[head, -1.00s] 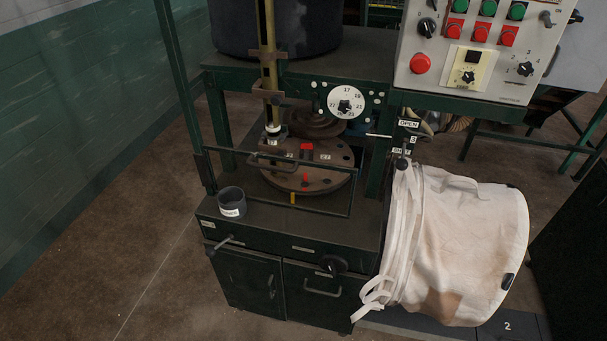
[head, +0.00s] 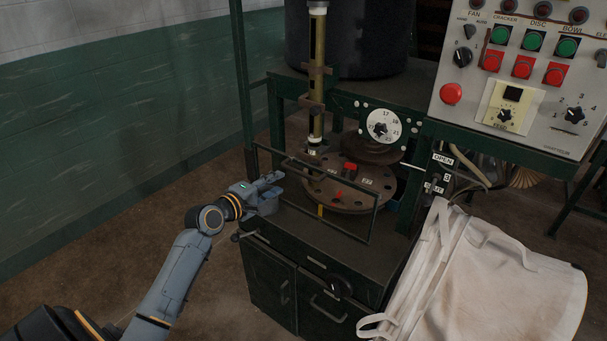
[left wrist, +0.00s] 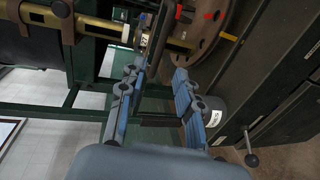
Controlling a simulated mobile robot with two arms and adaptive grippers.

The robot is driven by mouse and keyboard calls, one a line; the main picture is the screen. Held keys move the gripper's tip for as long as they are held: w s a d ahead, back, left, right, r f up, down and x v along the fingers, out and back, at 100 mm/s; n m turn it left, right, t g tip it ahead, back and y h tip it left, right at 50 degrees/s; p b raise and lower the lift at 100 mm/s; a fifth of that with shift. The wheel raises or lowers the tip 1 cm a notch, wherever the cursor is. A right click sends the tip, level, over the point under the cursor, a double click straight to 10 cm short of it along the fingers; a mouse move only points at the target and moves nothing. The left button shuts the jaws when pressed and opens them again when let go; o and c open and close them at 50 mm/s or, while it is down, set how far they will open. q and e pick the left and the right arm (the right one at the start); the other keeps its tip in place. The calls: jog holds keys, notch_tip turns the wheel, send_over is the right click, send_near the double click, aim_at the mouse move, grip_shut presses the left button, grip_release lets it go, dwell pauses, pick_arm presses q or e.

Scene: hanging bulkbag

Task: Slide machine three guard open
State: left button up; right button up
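The machine guard (head: 373,220) is a dark thin-barred frame with a bar handle, standing in front of a brown disc (head: 377,196) with red blocks. Labels reading OPEN (head: 443,160) and SHUT (head: 433,188) sit to its right, with a 3 between them. My left gripper (head: 277,182) is at the guard's left end, above the bench's left front corner. In the left wrist view its fingers (left wrist: 155,85) are apart, with a dark bar running beyond and between them. Whether they touch the bar I cannot tell. My right gripper is out of view.
A small dark labelled cup (left wrist: 213,113) stands right beside the left fingers; the gripper mostly covers it in the head view. A control panel (head: 520,75) is at upper right. A white bulk bag (head: 490,275) hangs at lower right. Open floor lies left.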

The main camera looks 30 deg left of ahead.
aim_at(298, 174)
pick_arm(q)
jog(key=x, duration=1.1)
jog(key=shift+s+d, duration=0.1)
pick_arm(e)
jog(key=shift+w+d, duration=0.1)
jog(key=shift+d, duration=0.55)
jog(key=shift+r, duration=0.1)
pick_arm(q)
grip_shut()
jog(key=shift+f, duration=0.1)
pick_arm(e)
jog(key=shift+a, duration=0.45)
